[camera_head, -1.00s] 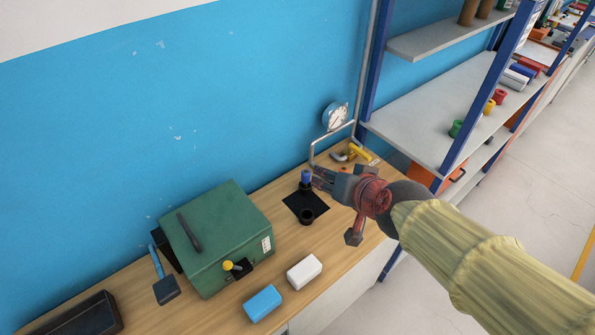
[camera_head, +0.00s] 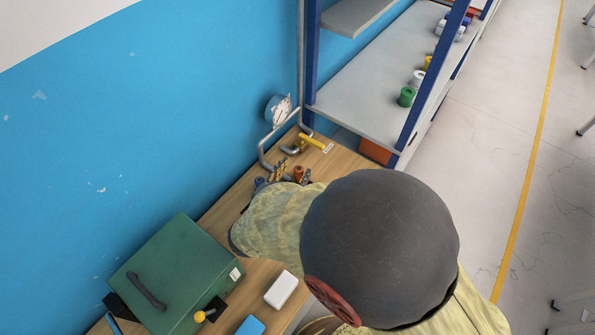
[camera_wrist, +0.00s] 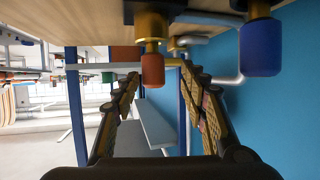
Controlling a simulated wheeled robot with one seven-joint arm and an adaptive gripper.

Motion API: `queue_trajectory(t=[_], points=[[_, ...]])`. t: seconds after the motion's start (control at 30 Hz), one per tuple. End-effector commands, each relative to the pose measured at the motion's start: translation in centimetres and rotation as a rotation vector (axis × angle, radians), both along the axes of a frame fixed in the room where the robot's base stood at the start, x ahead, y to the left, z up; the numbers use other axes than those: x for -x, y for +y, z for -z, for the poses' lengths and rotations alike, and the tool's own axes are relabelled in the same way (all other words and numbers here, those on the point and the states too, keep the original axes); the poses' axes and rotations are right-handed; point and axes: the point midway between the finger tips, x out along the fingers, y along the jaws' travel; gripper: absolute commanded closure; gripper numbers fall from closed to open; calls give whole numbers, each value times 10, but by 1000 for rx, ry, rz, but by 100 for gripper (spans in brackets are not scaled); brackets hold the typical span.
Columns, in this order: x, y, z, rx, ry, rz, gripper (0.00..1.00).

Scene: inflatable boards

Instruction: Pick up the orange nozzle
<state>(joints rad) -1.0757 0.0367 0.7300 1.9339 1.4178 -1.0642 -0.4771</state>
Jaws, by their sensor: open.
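The orange nozzle (camera_head: 298,173) shows small on the workbench, partly hidden by my gripper and arm. In the wrist view, which shows the bench upside down, the orange nozzle (camera_wrist: 153,69) has a brass collar and lies between my finger lines, a little nearer the left finger. My gripper (camera_head: 292,171) is open, its fingers apart on either side of the nozzle in the head view. In the wrist view the open gripper (camera_wrist: 160,76) holds nothing, and I cannot tell whether a finger touches the nozzle. A blue nozzle (camera_wrist: 261,47) stands to the right, outside the fingers.
A bent grey pipe with a gauge (camera_head: 279,110) and a yellow-handled valve (camera_head: 313,141) are behind the nozzles. A green box (camera_head: 175,275), a white block (camera_head: 281,290) and a blue block (camera_head: 250,326) are on the bench (camera_head: 233,200). Shelves (camera_head: 365,85) stand at the right.

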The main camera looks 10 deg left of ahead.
Motion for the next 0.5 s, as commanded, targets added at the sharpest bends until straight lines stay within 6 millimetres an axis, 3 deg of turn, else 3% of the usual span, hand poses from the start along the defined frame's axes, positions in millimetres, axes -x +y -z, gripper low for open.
queue_trajectory(t=[0.5], points=[[-54, -15, 25, -2, 1, 0, 57]])
